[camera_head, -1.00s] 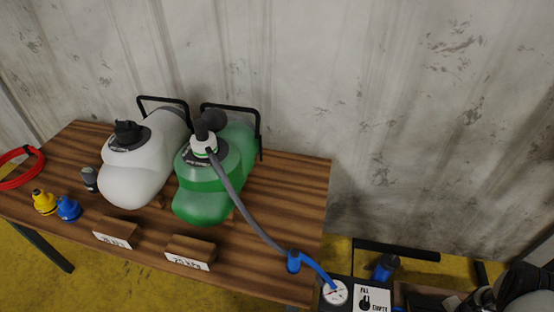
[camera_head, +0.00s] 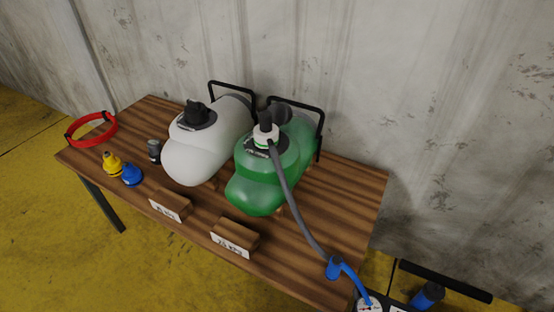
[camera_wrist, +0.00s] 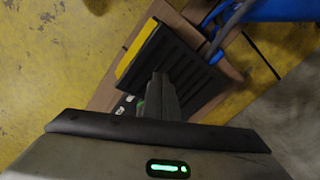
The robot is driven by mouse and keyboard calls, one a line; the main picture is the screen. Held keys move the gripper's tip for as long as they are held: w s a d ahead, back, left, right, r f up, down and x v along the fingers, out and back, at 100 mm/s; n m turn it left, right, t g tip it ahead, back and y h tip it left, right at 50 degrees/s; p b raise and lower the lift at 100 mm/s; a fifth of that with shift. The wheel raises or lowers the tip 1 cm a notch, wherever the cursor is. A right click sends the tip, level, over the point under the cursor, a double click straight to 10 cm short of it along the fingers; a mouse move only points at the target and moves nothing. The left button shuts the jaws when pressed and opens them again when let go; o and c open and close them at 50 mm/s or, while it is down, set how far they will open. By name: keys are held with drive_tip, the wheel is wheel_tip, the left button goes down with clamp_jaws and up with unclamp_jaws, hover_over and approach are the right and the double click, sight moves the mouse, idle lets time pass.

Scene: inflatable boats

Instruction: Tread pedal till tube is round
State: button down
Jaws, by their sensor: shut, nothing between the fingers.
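The foot pedal (camera_wrist: 172,58) is a black ribbed plate with a yellow edge, seen in the wrist view on a brown board. My gripper (camera_wrist: 160,82) is shut and empty, its fingertips over the pedal's lower part; I cannot tell whether they touch it. The green tube (camera_head: 268,170) lies on the wooden table and looks full and rounded. A grey hose (camera_head: 290,205) runs from its valve to a blue connector (camera_head: 334,267) and on to a gauge (camera_head: 369,306), cut off at the frame's bottom edge. A white tube (camera_head: 205,145) lies beside the green one.
A red strap ring (camera_head: 91,131), a yellow fitting (camera_head: 112,163), a blue fitting (camera_head: 132,175) and a dark cap (camera_head: 154,151) are on the table's left. Two label blocks stand at its front edge. Yellow floor (camera_head: 45,235) is open at left.

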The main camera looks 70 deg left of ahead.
wheel_tip(320, 180, down, 3)
drive_tip(key=b, duration=0.2)
drive_tip(key=shift+b, duration=0.3)
drive_tip(key=shift+w+f+b, duration=0.1)
drive_tip(key=shift+f+b, duration=0.25)
drive_tip(key=shift+f, duration=1.6)
wheel_tip(320, 180, up, 8)
drive_tip(key=p, duration=0.4)
drive_tip(key=shift+f+p, duration=0.25)
drive_tip(key=shift+p, duration=0.1)
wheel_tip(320, 180, down, 4)
drive_tip(key=b, duration=0.4)
drive_tip(key=shift+r, duration=0.2)
drive_tip(key=shift+f+b, duration=0.35)
drive_tip(key=shift+f, duration=1.65)
wheel_tip(320, 180, up, 8)
drive_tip(key=p, duration=0.4)
drive_tip(key=shift+f+p, duration=0.15)
drive_tip(key=shift+p, duration=0.25)
